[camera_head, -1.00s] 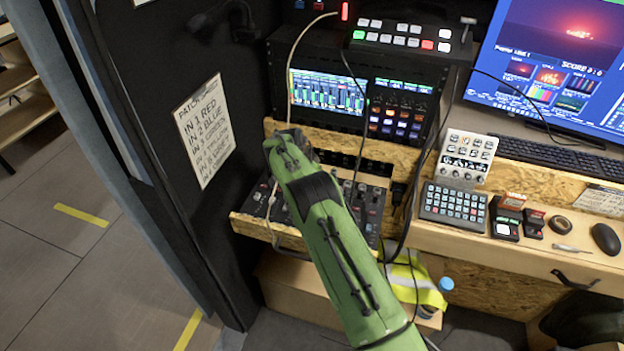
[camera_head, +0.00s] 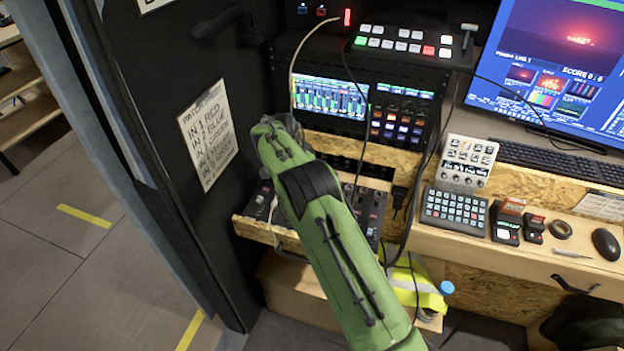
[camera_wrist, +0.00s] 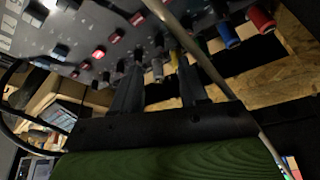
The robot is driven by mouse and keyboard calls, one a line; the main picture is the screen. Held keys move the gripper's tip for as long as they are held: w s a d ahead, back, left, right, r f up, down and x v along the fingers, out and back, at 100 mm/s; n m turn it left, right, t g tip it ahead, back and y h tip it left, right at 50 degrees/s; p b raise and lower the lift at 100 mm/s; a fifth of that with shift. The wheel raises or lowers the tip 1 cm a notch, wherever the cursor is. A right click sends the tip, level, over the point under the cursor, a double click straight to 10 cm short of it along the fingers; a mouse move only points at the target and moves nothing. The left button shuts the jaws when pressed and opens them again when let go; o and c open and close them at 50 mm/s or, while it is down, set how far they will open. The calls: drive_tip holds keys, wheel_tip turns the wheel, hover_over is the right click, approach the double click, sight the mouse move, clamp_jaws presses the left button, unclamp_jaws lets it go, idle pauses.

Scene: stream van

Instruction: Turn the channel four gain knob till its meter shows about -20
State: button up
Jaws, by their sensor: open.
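The mixer panel (camera_head: 370,213) sits in the wooden drawer, partly hidden by my green arm. In the wrist view, the grey panel (camera_wrist: 75,40) shows several red-lit buttons and small controls.
A pale cable (camera_wrist: 205,50) crosses in front of the panel beside my fingers. A dark cable (camera_head: 362,150) hangs before the rack. A patch sheet (camera_head: 208,132) hangs on the dark wall at left. The keypad (camera_head: 455,208) and desk lie to the right.

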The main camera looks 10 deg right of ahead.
drive_tip(key=p+v, duration=0.1)
drive_tip(key=v, duration=0.7)
drive_tip(key=shift+r, duration=0.15)
drive_tip(key=s+d+r+n+t+y, duration=0.1)
drive_tip(key=s+d+r+n, duration=0.2)
drive_tip(key=s+r, duration=0.55)
drive_tip(key=s+d+r+n+y, duration=0.15)
drive_tip(key=s+d+r, duration=0.25)
drive_tip(key=s+r, duration=0.45)
drive_tip(key=s+a+f+n+t+y+p, duration=0.1)
drive_tip(key=s+n, duration=0.6)
drive_tip(key=s, duration=1.6)
drive_tip(key=shift+a+f+t, duration=0.15)
drive_tip(key=shift+f+t, duration=0.35)
drive_tip(key=shift+f, duration=0.25)
